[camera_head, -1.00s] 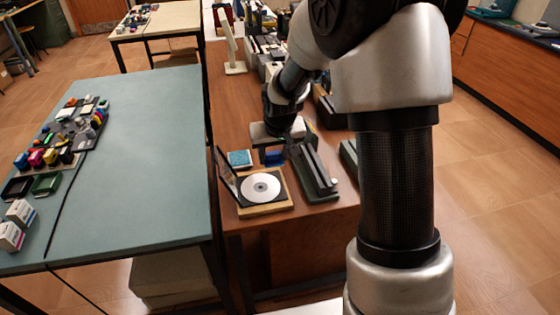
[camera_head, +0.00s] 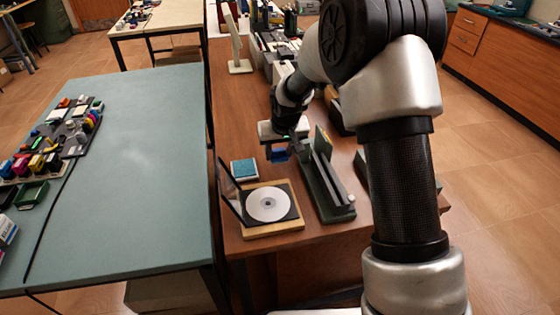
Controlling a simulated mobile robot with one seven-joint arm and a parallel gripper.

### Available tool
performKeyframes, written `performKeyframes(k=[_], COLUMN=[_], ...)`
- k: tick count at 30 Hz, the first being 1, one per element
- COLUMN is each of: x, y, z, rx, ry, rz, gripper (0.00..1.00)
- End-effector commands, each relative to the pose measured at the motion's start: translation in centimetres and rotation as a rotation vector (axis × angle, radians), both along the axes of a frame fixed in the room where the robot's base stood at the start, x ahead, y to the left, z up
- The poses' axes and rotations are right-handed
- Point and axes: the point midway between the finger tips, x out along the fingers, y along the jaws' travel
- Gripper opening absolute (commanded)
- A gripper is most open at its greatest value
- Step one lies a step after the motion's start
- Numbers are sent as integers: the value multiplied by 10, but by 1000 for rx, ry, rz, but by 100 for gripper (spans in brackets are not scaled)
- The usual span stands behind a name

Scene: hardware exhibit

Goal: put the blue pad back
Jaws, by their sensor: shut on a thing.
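My gripper (camera_head: 279,146) is above the brown table (camera_head: 235,105), its white body crosswise and its fingers partly hidden. It is shut on a small blue block-like thing (camera_head: 278,155), which looks like the blue pad and hangs just under the gripper. A flat light-blue square with a pale rim (camera_head: 244,169) lies on the table, in front and to the left of the gripper, apart from it. Whether the held blue thing touches the table is hard to tell.
An open disc case (camera_head: 268,203) on a wooden base stands at the table's near edge. A dark green, rail-like device (camera_head: 328,185) is close on the gripper's right. A white stand (camera_head: 238,62) is farther back. The green-topped table (camera_head: 140,170) is at left.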

Motion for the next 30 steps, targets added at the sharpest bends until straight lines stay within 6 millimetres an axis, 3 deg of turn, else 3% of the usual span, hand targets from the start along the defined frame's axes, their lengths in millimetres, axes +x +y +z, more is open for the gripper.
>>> performKeyframes(k=[6, 18, 19, 22, 30], x=[-1, 0, 0, 0, 0], y=[-1, 0, 0, 0, 0], z=[-32, -38, -38, -37, -36], rx=[0, 0, 0, 0, 0], ry=[2, 0, 0, 0, 0], rz=[-1, -1, -1, -1, 0], gripper=[22, 22, 45, 62, 62])
